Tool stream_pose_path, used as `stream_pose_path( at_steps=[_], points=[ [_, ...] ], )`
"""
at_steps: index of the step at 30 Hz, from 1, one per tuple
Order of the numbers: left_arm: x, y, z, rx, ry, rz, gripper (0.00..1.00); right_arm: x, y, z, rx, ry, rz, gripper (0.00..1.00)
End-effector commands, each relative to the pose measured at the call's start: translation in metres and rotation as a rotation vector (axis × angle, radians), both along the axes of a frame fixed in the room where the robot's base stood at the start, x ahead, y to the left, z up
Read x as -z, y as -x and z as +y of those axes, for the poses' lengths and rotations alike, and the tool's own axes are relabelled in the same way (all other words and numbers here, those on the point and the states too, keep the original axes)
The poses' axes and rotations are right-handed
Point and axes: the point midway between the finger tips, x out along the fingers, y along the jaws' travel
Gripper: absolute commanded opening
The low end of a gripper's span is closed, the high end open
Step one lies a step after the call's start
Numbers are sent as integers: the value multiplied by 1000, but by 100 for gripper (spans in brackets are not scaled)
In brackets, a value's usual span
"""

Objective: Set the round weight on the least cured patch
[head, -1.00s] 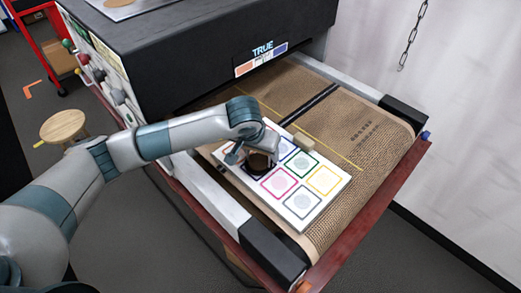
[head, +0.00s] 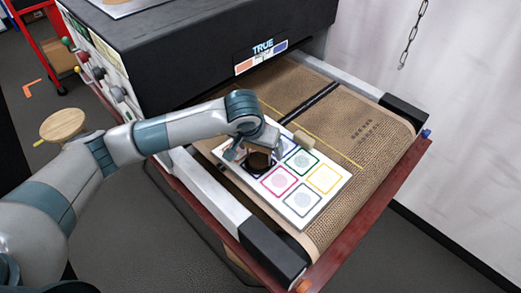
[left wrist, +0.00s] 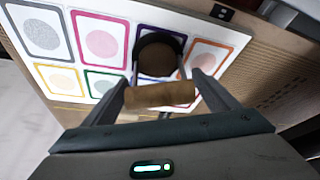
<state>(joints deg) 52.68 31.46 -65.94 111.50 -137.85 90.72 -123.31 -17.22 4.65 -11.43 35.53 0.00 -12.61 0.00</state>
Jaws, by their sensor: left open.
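The round weight (head: 260,161), dark with a brown top, sits on the purple-framed patch of the white board (head: 336,190). It also shows in the left wrist view (left wrist: 157,58), covering most of that patch. My left gripper (head: 256,152) is open above and around the weight; I cannot tell whether a finger touches it. Other patches have grey (head: 301,202), pink (head: 278,181), yellow (head: 323,179), green (head: 301,161) and orange (left wrist: 206,62) frames. A blue-framed patch (head: 285,146) is partly hidden by the gripper. My right gripper is out of view.
The board rests on a brown mesh belt (head: 365,140) in front of a black machine (head: 200,50). Pale side rails flank the belt.

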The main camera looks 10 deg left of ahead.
Motion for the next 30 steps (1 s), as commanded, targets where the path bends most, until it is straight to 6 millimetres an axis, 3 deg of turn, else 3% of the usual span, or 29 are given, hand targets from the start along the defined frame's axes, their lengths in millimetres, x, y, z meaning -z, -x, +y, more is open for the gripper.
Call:
stream_pose_path(
  at_steps=[9,18,30],
  points=[
    [-46,19,4,3,0,-6,81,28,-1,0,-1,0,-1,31],
    [-88,36,8,1,-1,-2,81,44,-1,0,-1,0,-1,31],
    [-100,41,9,0,-1,1,81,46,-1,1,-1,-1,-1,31]
  ],
)
